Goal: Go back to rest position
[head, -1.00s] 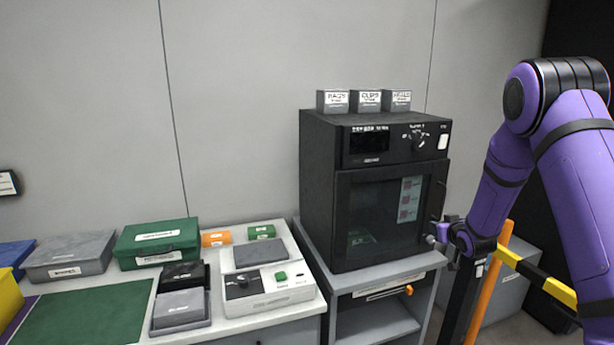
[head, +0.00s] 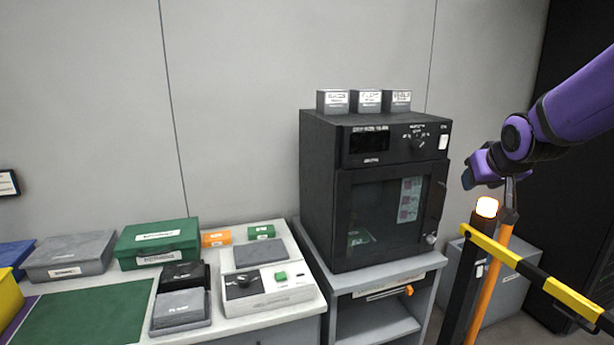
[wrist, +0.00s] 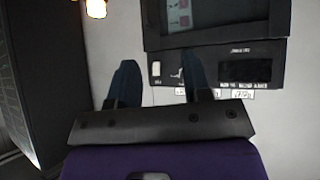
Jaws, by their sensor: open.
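My gripper (head: 468,180) is at the right side of the head view, in the air to the right of the black oven (head: 322,190). In the wrist view its two dark fingers (wrist: 160,84) stand apart with nothing between them. The oven's front and control panel (wrist: 235,68) appear upside down beyond the fingers.
A yellow-and-black barrier bar (head: 500,252) and a post with a lit orange lamp (head: 487,207) stand below my gripper. Three small labelled boxes (head: 366,101) sit on the oven. A white bench (head: 310,309) with cases and a splicer-like device (head: 268,288) is at left.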

